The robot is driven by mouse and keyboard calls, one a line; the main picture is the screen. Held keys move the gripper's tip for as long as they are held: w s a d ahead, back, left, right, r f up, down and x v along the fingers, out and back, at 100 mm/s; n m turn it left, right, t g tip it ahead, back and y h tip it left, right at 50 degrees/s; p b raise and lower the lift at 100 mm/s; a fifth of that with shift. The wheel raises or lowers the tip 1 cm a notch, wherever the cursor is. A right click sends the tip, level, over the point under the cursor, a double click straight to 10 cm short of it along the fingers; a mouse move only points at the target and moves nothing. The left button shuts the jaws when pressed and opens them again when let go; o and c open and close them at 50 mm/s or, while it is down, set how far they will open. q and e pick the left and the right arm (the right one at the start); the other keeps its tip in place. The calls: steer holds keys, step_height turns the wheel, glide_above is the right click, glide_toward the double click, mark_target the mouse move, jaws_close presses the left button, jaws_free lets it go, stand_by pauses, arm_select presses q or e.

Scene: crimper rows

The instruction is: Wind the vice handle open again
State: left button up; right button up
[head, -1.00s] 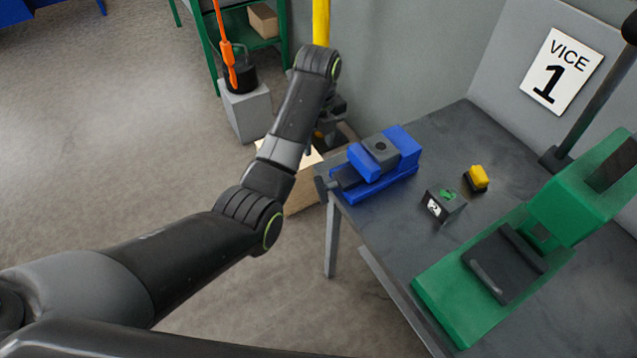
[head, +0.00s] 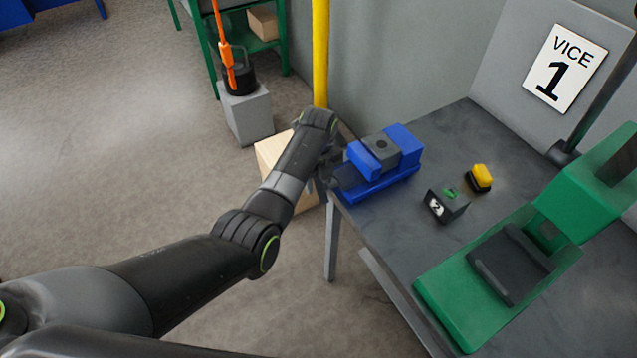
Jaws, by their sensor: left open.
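The vice's handle end faces left, over the bench edge, and my left arm's wrist hides the handle. My left gripper (head: 323,165) is open beside that end, mostly hidden behind the wrist. I cannot tell whether it touches the handle. My right gripper is not in view.
On the bench (head: 405,240) are a small dark block marked 2 (head: 447,207), a yellow-and-black item (head: 480,178) and a green machine (head: 500,275). A yellow post (head: 320,50) rises behind my wrist. A wooden box (head: 270,155) and a grey pedestal (head: 248,117) stand on the floor.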

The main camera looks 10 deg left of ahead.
mark_target(318, 187)
arm_select(q)
steer(key=shift+f, duration=1)
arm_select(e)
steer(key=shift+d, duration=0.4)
arm_select(q)
jaws_close()
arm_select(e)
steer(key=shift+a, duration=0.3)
arm_select(q)
steer(key=shift+w+g+b, duration=0.1)
steer(key=shift+g+b, duration=0.2)
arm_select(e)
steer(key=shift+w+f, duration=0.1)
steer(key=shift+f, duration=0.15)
